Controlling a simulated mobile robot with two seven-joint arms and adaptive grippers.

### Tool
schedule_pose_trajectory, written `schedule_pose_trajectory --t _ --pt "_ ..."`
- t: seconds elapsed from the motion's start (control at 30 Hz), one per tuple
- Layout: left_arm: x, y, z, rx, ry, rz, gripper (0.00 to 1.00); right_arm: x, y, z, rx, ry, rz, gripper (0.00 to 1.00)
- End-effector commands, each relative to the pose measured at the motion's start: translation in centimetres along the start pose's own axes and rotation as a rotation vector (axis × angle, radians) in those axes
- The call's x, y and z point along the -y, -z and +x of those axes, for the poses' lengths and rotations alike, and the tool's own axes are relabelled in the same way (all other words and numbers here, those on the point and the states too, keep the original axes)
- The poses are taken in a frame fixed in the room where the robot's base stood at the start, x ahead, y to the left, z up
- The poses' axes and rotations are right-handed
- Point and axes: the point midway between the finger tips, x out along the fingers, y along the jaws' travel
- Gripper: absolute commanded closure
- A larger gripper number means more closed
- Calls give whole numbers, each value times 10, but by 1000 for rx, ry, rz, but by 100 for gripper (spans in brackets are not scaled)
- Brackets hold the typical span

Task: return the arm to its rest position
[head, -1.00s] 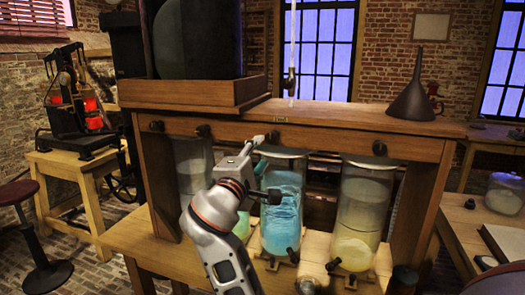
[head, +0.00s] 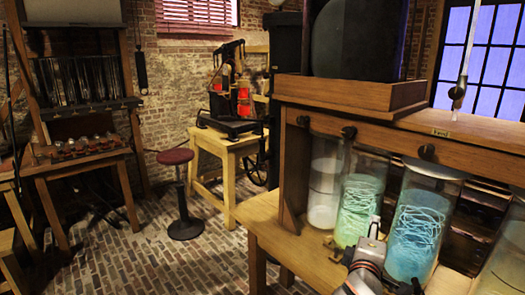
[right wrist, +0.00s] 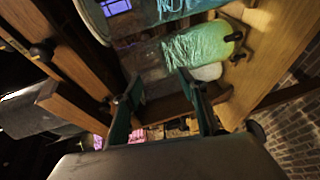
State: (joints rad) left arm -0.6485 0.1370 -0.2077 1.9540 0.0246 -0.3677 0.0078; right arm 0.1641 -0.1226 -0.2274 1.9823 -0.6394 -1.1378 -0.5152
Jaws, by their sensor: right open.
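My right arm comes in at the bottom of the head view, with its right gripper (head: 374,228) low in front of the gap between the green jar (head: 357,208) and the blue jar (head: 416,232). In the right wrist view its two dark green fingers (right wrist: 160,84) stand apart with nothing between them. The green jar (right wrist: 197,48) and part of the blue jar (right wrist: 178,8) show beyond the fingertips. My left gripper is in neither view.
The jars stand under a wooden frame (head: 462,152) on a bench (head: 262,212). A pale jar (head: 325,180) stands left of the green one. A stool (head: 177,157) and a small table (head: 222,140) stand left, with open brick floor (head: 150,260) around them.

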Motion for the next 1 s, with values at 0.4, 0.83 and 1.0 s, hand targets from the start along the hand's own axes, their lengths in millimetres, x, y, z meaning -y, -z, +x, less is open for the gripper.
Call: schedule_pose_trajectory --t 0.4,0.83,1.0 --pt "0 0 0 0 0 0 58 269 -21 -110 -274 478 512 58" --pt "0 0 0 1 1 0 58 378 -79 -243 -209 815 1010 58" --pt "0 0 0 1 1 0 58 380 -81 -247 -205 823 1030 58"
